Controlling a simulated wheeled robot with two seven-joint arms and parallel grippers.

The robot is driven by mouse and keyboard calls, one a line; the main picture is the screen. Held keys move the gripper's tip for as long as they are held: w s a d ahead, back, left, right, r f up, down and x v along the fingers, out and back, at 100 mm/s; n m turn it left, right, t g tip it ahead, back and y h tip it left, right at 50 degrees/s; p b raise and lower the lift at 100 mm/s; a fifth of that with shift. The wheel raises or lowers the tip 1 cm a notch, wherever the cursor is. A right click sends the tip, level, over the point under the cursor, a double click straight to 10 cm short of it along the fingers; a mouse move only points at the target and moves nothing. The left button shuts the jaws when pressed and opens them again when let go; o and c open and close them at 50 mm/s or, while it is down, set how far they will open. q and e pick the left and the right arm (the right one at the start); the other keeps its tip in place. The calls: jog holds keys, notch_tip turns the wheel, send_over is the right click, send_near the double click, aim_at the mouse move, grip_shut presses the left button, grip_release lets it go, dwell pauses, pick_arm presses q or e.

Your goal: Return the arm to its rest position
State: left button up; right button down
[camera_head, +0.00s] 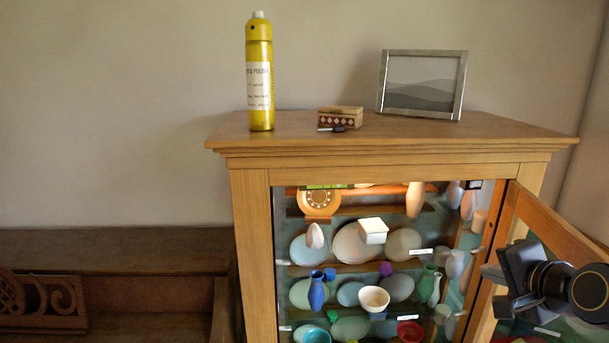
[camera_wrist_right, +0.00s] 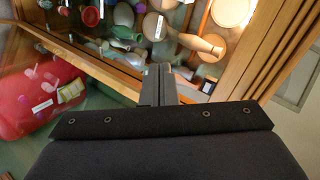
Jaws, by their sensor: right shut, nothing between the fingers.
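My right gripper (camera_head: 492,273) is at the lower right of the head view, in front of the open glass door (camera_head: 555,240) of the wooden cabinet (camera_head: 380,150). In the right wrist view its two fingers (camera_wrist_right: 160,75) are pressed together with nothing between them. The door's wooden frame and glass pass close beside and behind the gripper; whether they touch I cannot tell. My left gripper is not in view.
Lit shelves hold plates, a blue vase (camera_head: 317,290), a white bowl (camera_head: 374,298) and an orange clock (camera_head: 318,202). On top stand a yellow spray bottle (camera_head: 260,85), a small box (camera_head: 340,116) and a picture frame (camera_head: 422,84).

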jog(key=s+a+f+n+g+y, duration=0.1)
jog(key=s+a+f+n+g, duration=0.1)
jog(key=s+a+f+n, duration=0.2)
jog(key=s+a+f+n+g+y, duration=0.1)
jog(key=s+a+f+n+g, duration=0.1)
jog(key=s+a+f+n, duration=0.2)
jog(key=s+a+f+n+g+y, duration=0.1)
jog(key=s+a+f+n, duration=0.3)
jog(key=s+f, duration=0.4)
jog(key=s+g, duration=0.1)
jog(key=s, duration=0.5)
jog(key=shift+f, duration=0.4)
